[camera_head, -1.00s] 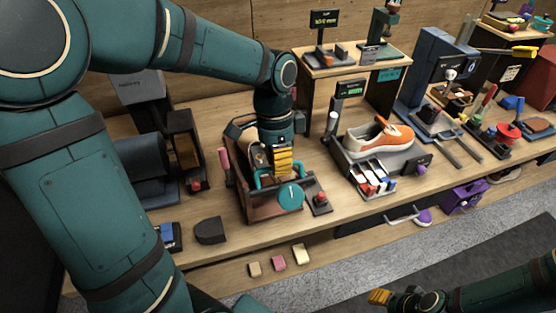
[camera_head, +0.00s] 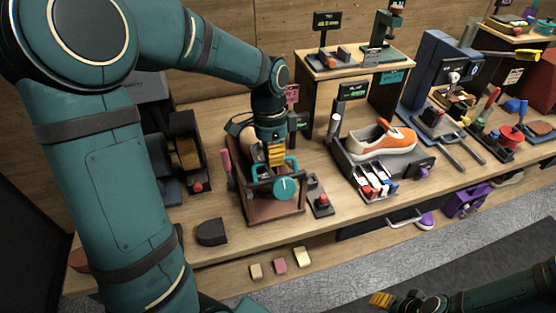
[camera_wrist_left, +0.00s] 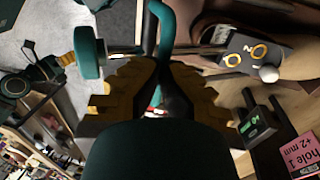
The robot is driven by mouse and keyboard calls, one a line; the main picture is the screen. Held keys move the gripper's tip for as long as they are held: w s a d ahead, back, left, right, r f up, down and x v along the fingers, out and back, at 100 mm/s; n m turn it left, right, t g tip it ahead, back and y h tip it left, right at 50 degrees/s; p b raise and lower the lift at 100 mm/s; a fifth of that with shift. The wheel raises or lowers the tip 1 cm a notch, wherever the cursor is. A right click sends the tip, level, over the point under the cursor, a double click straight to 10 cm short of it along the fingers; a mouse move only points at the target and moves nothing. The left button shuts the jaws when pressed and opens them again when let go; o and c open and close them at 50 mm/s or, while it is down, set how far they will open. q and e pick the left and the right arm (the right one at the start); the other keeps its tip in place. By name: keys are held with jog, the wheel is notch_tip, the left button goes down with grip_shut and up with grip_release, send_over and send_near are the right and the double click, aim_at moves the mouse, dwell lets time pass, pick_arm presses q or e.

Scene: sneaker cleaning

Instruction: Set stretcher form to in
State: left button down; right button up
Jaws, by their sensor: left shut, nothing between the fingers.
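The stretcher's brown open box (camera_head: 275,207) stands at the middle of the bench. Its teal handle (camera_head: 291,160) and round teal dial (camera_head: 286,188) sit at the near side. My left gripper (camera_head: 277,158) points down at the handle, shut and empty, its yellow fingers at or just behind the bar. In the left wrist view the shut fingers (camera_wrist_left: 165,80) are close to the teal bar (camera_wrist_left: 166,28), with the teal dial (camera_wrist_left: 89,52) to their left. I cannot tell whether they touch. The form inside is mostly hidden. My right gripper (camera_head: 382,299) is at the bottom edge, its opening unclear.
A red-button box (camera_head: 322,201) stands right of the stretcher. An orange and white sneaker (camera_head: 384,142) sits on a grey stand further right. A dark block (camera_head: 210,232) lies at the front left. A pink sign (camera_wrist_left: 298,158) shows in the wrist view.

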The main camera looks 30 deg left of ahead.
pick_arm(q)
jog(key=w+a+f, duration=0.4)
jog(key=a+f, duration=0.1)
jog(key=shift+w+a+f, duration=0.15)
jog(key=shift+w+a, duration=0.2)
jog(key=c, duration=1.2)
grip_release()
jog(key=shift+o, duration=0.9)
jog(key=shift+w+a, duration=0.1)
jog(key=shift+w, duration=0.05)
notch_tip(320, 180, up, 12)
jog(key=w+a, duration=0.1)
jog(key=shift+w+a, duration=0.25)
jog(key=shift+a, duration=0.1)
